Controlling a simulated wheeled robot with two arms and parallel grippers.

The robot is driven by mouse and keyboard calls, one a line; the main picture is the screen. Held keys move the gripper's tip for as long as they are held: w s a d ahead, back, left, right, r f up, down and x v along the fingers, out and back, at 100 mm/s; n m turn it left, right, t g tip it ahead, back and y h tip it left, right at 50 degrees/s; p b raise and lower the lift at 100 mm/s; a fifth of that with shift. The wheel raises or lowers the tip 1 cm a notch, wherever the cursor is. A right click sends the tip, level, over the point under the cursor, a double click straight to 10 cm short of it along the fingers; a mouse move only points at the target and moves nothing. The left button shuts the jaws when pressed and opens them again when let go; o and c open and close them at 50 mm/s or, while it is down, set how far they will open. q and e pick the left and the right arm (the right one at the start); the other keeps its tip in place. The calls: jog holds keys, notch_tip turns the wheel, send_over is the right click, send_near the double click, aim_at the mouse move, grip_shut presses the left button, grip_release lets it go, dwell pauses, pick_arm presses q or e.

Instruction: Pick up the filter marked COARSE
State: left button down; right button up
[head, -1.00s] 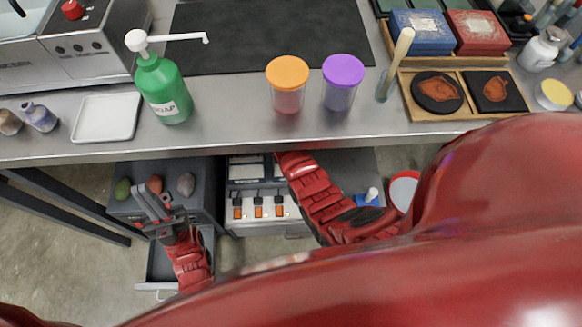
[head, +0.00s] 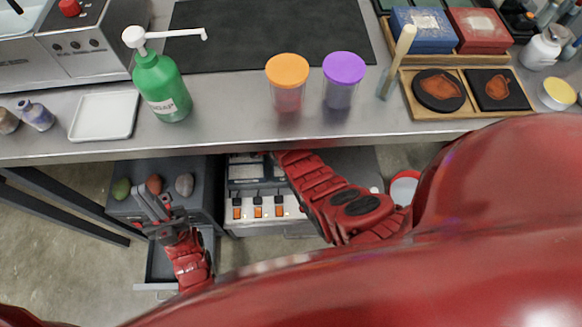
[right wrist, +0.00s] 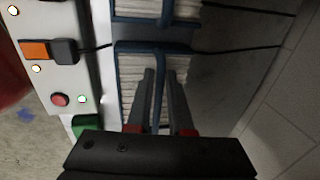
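In the right wrist view, two pleated white filters in blue frames sit in a white-fronted unit, a nearer filter (right wrist: 146,85) and a farther filter (right wrist: 150,8). I can read no COARSE marking on either. My right gripper (right wrist: 160,76) is open. Its two dark fingers point at the nearer filter, one on each side of its upright blue bar (right wrist: 159,95), with pale pleats showing between bar and fingers. In the head view my right gripper is hidden under the bench. My left gripper (head: 150,193) is open and empty, low at the left before a dark cabinet.
The unit's front (head: 262,207) has orange switches and stands under the steel bench (head: 230,130). On the bench are a green pump bottle (head: 162,88), an orange-lidded jar (head: 287,84) and a purple-lidded jar (head: 342,82). A drawer (head: 160,262) stands open below the left gripper.

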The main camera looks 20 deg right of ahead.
grip_shut()
dwell(1.4)
